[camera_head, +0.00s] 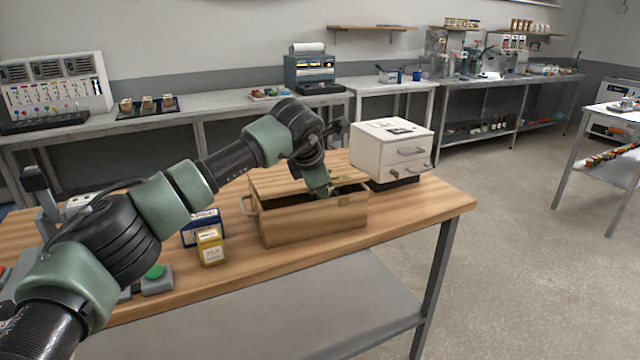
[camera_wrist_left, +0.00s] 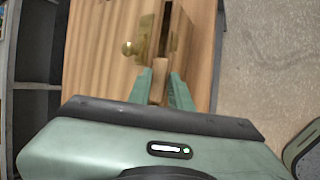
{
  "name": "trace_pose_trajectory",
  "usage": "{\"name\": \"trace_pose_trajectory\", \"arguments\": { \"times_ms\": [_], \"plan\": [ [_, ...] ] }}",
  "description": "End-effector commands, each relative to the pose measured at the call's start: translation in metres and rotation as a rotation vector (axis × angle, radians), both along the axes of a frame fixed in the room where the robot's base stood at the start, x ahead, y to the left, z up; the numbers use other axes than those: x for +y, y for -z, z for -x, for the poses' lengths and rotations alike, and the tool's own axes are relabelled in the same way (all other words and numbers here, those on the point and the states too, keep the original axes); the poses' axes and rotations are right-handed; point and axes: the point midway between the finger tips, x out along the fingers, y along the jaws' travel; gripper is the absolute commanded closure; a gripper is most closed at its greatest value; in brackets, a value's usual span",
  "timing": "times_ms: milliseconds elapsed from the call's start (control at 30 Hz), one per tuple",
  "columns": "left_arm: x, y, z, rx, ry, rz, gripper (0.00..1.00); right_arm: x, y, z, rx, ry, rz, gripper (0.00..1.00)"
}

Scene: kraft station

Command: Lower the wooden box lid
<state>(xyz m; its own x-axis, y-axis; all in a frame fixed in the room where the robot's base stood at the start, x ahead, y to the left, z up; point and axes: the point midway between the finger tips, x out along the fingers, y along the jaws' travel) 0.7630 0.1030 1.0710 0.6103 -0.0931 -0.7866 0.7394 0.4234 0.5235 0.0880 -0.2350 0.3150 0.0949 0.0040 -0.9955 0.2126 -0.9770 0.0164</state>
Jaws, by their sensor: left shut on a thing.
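The wooden box (camera_head: 315,225) stands on the wooden table, with a dark gap showing at its top. Its lid (camera_head: 275,183) is raised and tilted at the back of the box, partly behind my arm. My left gripper (camera_head: 324,192) is over the box opening. In the left wrist view, the two green fingers (camera_wrist_left: 160,88) are shut on a narrow wooden piece that appears to be part of the lid. A brass knob-like fitting (camera_wrist_left: 128,48) sits on the wood just beyond the fingers. My right gripper is not in view.
A white drawer cabinet (camera_head: 390,150) stands close behind the box to the right. A yellow tea box (camera_head: 210,247) and a blue box (camera_head: 204,222) stand to its left. A green button (camera_head: 154,272) is near the table's front. The table's right end (camera_head: 430,205) is clear.

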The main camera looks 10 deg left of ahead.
Motion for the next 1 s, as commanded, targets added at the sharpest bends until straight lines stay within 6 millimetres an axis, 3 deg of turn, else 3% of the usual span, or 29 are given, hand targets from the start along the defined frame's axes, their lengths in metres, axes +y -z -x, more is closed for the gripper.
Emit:
{"name": "trace_pose_trajectory", "arguments": {
  "times_ms": [133,167,567,1000],
  "plan": [
    [0.000,0.003,0.001,0.004,-0.001,0.002,1.00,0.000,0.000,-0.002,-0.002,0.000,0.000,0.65],
    [0.000,0.003,0.001,0.005,-0.001,0.001,0.72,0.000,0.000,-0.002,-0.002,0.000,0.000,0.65],
    [0.001,-0.004,0.003,-0.001,-0.001,0.000,0.71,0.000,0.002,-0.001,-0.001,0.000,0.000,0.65],
    [0.006,-0.055,0.044,0.000,0.001,0.001,0.71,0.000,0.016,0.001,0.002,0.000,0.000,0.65]
  ]
}}
